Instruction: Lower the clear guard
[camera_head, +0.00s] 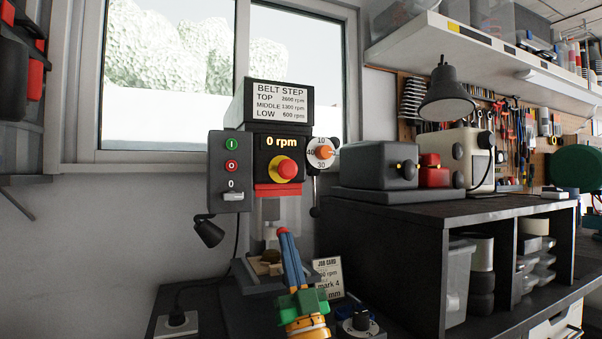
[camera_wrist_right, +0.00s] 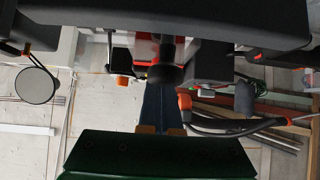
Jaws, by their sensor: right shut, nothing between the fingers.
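The bench drill press stands in the middle of the head view, with its belt-step label, "0 rpm" display and red-and-yellow stop button (camera_head: 285,169). The clear guard (camera_head: 289,211) shows as a faint see-through panel below the red collar (camera_head: 278,189); its exact edges are hard to make out. My right gripper (camera_head: 282,232) reaches up from below, its blue fingers shut and empty, red tips in front of the guard's lower part. I cannot tell whether they touch. The shut fingers also show in the wrist view (camera_wrist_right: 160,92). My left gripper is out of view.
A grey switch box (camera_head: 230,171) and a small black lamp (camera_head: 208,231) are left of the drill. The feed hub (camera_head: 321,152) and job card (camera_head: 328,276) are on its right. A dark shelf unit (camera_head: 400,229) fills the right side.

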